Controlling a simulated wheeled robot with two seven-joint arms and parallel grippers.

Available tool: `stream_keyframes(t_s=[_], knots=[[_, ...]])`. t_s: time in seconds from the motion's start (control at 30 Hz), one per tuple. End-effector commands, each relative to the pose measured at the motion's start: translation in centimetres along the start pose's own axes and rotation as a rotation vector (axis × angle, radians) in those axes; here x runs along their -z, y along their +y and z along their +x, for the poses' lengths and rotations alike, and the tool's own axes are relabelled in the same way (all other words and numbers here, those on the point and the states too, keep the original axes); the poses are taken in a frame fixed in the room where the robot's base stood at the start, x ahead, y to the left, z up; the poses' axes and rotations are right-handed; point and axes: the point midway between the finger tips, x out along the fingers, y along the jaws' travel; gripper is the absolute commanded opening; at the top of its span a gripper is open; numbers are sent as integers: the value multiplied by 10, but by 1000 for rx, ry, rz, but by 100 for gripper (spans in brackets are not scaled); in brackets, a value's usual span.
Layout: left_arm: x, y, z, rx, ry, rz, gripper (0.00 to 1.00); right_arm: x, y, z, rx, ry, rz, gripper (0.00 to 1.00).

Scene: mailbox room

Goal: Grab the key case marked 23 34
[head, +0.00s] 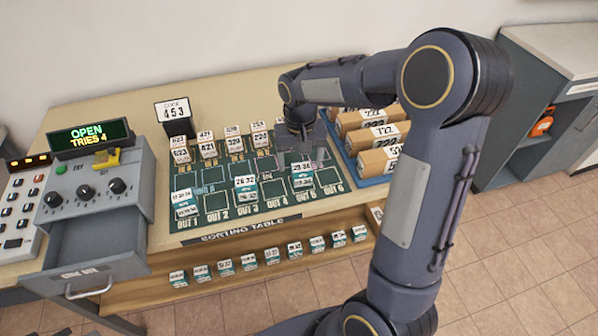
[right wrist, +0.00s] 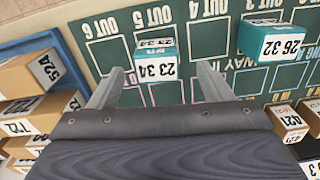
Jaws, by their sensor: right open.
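The key case marked 23 34 (right wrist: 156,67) is a small box with a white label and teal sides. It sits on the green sorting board, and in the head view the case (head: 302,180) is in the column above OUT 5. My right gripper (head: 304,150) is over the board just behind the case. In the right wrist view its two fingers (right wrist: 160,77) are spread apart, one to each side of the case in the picture. Nothing is held between them. I cannot tell the height gap. My left gripper is not in view.
Another case marked 26 32 (right wrist: 283,44) stands two columns from it. Brown parcels (head: 378,138) lie in a blue tray at the right. Small labelled boxes (head: 207,147) stand along the back of the board. An open drawer unit (head: 100,190) is at the left.

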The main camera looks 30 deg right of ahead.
Motion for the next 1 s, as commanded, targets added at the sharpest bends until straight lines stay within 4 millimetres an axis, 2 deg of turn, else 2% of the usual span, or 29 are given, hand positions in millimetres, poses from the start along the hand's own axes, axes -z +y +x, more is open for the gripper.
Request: stream_keyframes(t_s=[0.23, 0.53, 0.9, 0.93, 1.0], knots=[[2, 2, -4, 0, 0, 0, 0, 3, 3, 35, 0, -3, 0, 73], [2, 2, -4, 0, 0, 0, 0, 3, 3, 41, 1, 1, 1, 73], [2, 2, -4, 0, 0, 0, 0, 3, 3, 40, 1, 0, 0, 26], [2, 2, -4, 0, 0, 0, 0, 3, 3, 40, 1, 0, 0, 22], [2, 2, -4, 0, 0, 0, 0, 3, 3, 40, 1, 1, 0, 22]])
